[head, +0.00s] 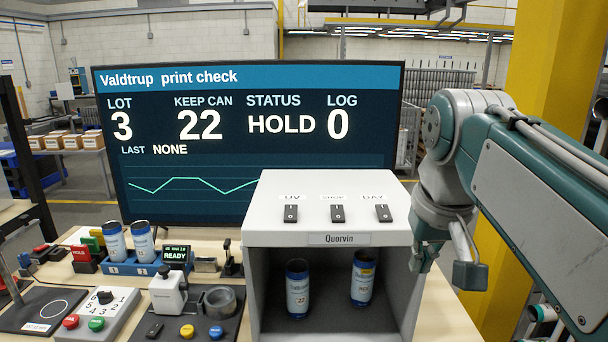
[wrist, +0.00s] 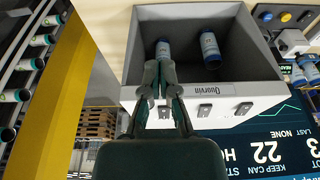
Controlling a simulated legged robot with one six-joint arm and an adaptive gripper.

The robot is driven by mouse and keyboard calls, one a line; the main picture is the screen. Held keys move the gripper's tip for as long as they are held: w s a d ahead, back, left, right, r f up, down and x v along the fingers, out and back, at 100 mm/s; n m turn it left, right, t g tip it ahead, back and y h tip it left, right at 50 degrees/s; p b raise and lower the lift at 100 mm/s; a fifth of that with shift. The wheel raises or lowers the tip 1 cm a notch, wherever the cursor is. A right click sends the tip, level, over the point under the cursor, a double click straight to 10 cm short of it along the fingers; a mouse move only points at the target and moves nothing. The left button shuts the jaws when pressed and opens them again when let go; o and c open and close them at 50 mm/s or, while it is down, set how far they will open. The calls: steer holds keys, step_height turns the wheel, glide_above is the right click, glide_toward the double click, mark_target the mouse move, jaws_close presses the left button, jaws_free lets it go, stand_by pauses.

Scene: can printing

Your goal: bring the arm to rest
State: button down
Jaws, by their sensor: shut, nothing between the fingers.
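My arm reaches in from the right in the head view. My gripper (head: 423,262) hangs beside the right wall of the grey Quorvin booth (head: 330,238), partly hidden by my own arm. In the wrist view my gripper (wrist: 160,68) is shut and empty, its fingertips overlapping the picture of one can. Two blue-labelled cans stand inside the booth: a left can (head: 298,292) that seems to read 22, and a right can (head: 362,280). Both cans also show in the wrist view, one at the fingertips (wrist: 163,46) and one to the right (wrist: 210,48).
A screen (head: 250,185) reads HOLD, keep can 22, log 0. Three rocker switches (head: 337,213) sit on the booth. Left are two cans in a blue rack (head: 130,268), a READY display (head: 176,254) and a button box (head: 100,315). A yellow pillar (head: 545,60) stands behind my arm.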

steer(key=s+f+t, duration=0.1)
steer(key=s+f, duration=0.4)
steer(key=f, duration=0.4)
steer(key=s+f+t, duration=0.1)
steer(key=s+f, duration=0.4)
steer(key=f, duration=0.4)
steer(key=shift+t, duration=0.3)
